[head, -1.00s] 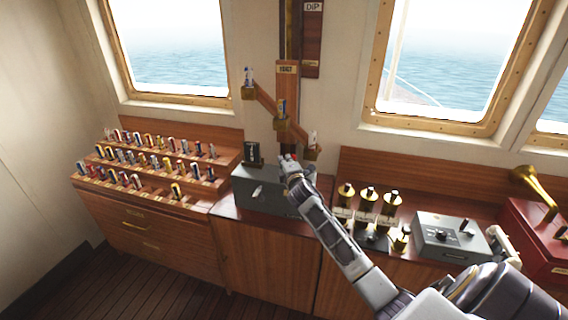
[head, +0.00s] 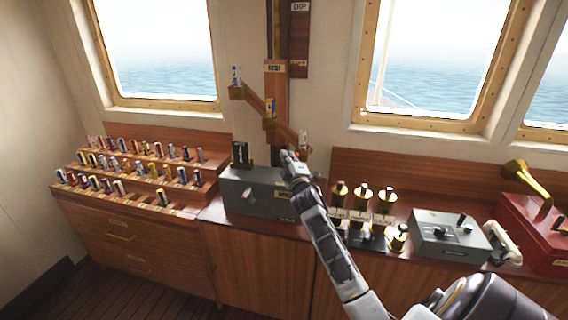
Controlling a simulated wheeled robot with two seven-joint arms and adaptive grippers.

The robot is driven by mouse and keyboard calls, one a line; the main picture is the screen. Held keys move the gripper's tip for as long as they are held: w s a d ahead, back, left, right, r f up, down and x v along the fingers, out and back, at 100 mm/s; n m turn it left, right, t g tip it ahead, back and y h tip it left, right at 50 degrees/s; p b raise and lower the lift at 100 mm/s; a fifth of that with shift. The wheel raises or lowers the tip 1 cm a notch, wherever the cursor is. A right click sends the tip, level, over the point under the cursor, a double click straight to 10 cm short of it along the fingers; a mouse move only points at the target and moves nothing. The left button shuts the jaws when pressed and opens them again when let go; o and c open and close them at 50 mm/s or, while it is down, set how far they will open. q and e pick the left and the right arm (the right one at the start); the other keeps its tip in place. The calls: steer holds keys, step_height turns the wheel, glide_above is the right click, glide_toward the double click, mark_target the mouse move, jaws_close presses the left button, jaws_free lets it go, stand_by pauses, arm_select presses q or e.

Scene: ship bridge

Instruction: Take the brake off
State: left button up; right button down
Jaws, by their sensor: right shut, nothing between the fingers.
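A grey box (head: 238,199) stands on the wooden counter below the mast-like board. I cannot read which control is the brake. My right gripper (head: 288,156) is at the top right end of the box, shut and empty, with a small red part beside its fingertips. Whether it touches the box or the red part I cannot tell. The forearm hides the box's right side. My left gripper is not in view.
A stepped rack (head: 130,205) of coloured rolls is at the left. A slanted wooden arm (head: 254,100) with brass holders hangs above the box. Brass-topped pieces (head: 362,195), a second grey box (head: 447,240) and a red box with a brass horn (head: 530,225) are at the right.

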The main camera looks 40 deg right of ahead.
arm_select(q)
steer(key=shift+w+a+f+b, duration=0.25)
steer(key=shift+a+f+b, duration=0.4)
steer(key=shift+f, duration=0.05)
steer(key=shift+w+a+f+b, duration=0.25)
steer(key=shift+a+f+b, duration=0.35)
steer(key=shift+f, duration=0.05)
arm_select(e)
steer(key=s+a+f+m, duration=0.1)
steer(key=s, duration=0.5)
steer(key=s+a+f+m+h, duration=0.1)
steer(key=s+f, duration=0.1)
steer(key=s, duration=0.5)
steer(key=shift+s+a+f+m+t, duration=0.15)
steer(key=shift+a+f+m+t, duration=0.05)
steer(key=shift+f+m+t, duration=0.1)
stand_by(0.8)
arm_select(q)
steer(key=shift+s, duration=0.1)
arm_select(e)
steer(key=shift+s, duration=0.1)
